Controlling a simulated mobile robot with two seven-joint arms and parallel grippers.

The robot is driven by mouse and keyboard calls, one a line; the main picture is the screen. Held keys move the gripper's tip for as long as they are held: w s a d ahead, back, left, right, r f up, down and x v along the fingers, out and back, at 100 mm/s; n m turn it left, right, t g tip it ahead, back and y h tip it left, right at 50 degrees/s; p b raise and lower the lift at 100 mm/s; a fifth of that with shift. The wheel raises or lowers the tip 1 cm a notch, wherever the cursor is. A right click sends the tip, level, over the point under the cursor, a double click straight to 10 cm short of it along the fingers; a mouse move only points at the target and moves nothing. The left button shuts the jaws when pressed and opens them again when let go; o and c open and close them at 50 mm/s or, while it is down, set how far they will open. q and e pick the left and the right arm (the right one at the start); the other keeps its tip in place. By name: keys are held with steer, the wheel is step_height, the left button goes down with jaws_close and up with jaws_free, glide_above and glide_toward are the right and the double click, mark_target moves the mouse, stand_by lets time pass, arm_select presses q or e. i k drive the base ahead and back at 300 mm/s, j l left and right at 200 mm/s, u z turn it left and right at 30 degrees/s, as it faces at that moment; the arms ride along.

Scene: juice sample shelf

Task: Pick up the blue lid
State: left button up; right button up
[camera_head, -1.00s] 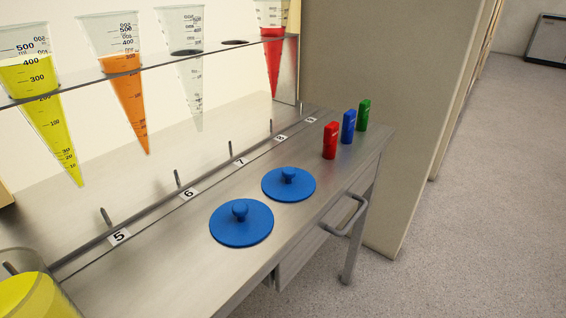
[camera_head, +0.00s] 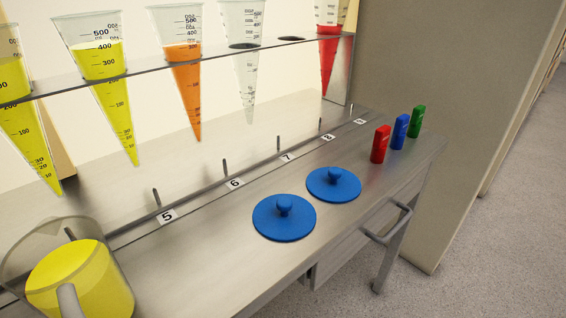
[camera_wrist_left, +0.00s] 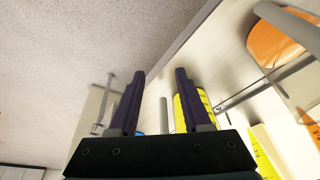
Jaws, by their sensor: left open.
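Two round blue lids with knobs lie flat on the metal counter in the head view. The nearer blue lid (camera_head: 272,222) is beside number 6, and the farther blue lid (camera_head: 343,187) is to its right. My left gripper (camera_wrist_left: 160,73) shows only in the left wrist view, with its two dark fingers apart and nothing between them. A small patch of blue (camera_wrist_left: 140,133) shows beside the left finger there, mostly hidden. No gripper is in the head view, and my right gripper is not seen.
A jug of yellow liquid (camera_head: 88,282) stands at the counter's near left. Cone-shaped measuring vessels, such as the orange one (camera_head: 184,90), hang in a rack (camera_head: 215,57). Red (camera_head: 380,144), blue (camera_head: 399,132) and green (camera_head: 417,121) blocks stand at the far right end. The counter around the lids is clear.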

mark_target(283, 218)
steer(key=i+u, duration=0.1)
steer(key=u, duration=0.3)
steer(key=i+l+u, duration=0.1)
steer(key=u, duration=0.3)
steer(key=l+u, duration=0.2)
steer(key=u, duration=0.2)
